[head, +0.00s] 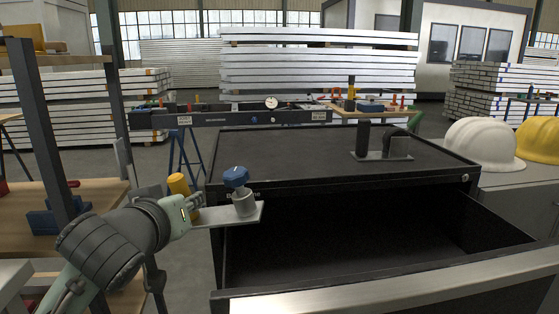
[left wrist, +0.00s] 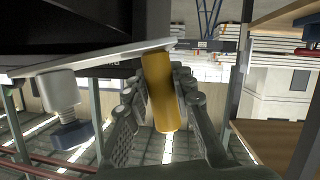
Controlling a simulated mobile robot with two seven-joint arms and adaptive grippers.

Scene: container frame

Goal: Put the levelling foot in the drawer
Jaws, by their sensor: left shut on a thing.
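The levelling foot is a flat pale plate (head: 250,214) with a grey post, a blue knob (head: 236,177) and a yellow cylinder (head: 178,184) on it. My left gripper (head: 190,208) is shut on the yellow cylinder, which shows between its fingers in the left wrist view (left wrist: 160,95). The blue knob (left wrist: 72,134) shows there too, beside the fingers. The foot is held upright at the drawer's left side, its plate end over the left edge. The black drawer (head: 350,245) is pulled open and its visible inside looks empty. My right gripper is not in view.
White and yellow helmets (head: 482,143) rest on a surface at right. The drawer's metal front edge (head: 400,280) runs across the foreground. A wooden shelf rack (head: 85,205) stands at left.

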